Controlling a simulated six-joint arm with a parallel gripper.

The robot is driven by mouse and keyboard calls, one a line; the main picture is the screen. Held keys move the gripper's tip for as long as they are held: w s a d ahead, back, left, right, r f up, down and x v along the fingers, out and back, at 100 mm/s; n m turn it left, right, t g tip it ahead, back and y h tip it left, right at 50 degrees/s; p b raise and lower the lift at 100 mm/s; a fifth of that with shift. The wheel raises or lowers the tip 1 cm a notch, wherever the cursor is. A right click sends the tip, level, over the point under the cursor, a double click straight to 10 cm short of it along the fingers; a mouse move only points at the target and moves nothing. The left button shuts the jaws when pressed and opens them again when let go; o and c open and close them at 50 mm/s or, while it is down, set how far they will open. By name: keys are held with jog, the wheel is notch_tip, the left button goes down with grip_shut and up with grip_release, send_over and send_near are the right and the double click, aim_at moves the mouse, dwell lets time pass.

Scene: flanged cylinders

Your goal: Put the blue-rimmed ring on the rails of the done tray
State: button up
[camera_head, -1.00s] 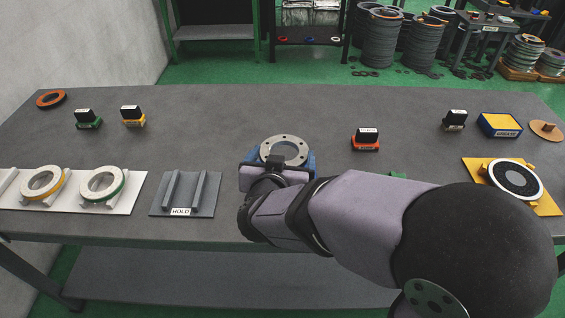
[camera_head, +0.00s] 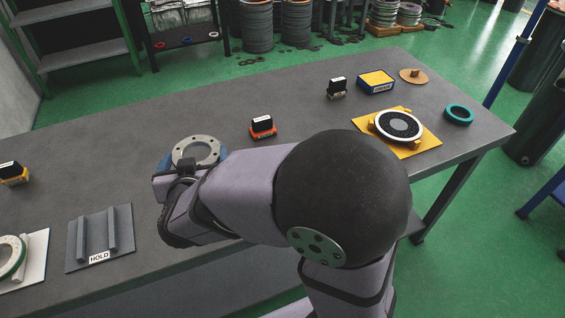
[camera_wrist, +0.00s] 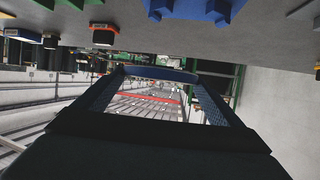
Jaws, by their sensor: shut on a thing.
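My gripper (camera_head: 178,174) is at the front middle of the table, partly hidden by my arm. In the wrist view its two fingers (camera_wrist: 160,88) are shut on a thin dark-blue curved edge (camera_wrist: 160,74), which I take for the blue-rimmed ring seen edge-on. In the head view a grey ring face with holes (camera_head: 196,150) shows just beyond the gripper, with blue parts beside it; I cannot tell whether it is held or part of a stand. A white tray (camera_head: 36,262) with a green-rimmed ring (camera_head: 12,258) is cut off at the left; no done label is readable.
The grey HOLD tray (camera_head: 121,212) with two bare rails lies left of my gripper. An orange-based block (camera_head: 262,127) stands right of it. A yellow plate (camera_head: 424,137) bears a round dark-faced disc (camera_head: 398,125). A teal ring (camera_head: 459,114) lies at the right.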

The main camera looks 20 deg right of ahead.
jog(key=w+d+f+m+g+h+p, duration=0.15)
jog(key=d+m+h+p, duration=0.25)
jog(key=d, duration=0.5)
jog(key=d+f+m+g+h+p, duration=0.2)
jog(key=d+m+g+h+p, duration=0.15)
jog(key=d, duration=0.45)
jog(key=shift+s+d+r+m+g+h, duration=1.25)
jog(key=shift+s+d+r+m+g, duration=0.25)
jog(key=shift+s+d+r+m, duration=0.35)
jog(key=shift+w+f, duration=0.15)
jog(key=shift+f, duration=2.9)
jog(key=shift+f, duration=0.1)
jog(key=shift+f+p, duration=0.5)
jog(key=shift+f, duration=1.5)
jog(key=shift+f, duration=0.1)
jog(key=o, duration=1.5)
jog(key=shift+f, duration=0.15)
jog(key=shift+o, duration=0.6)
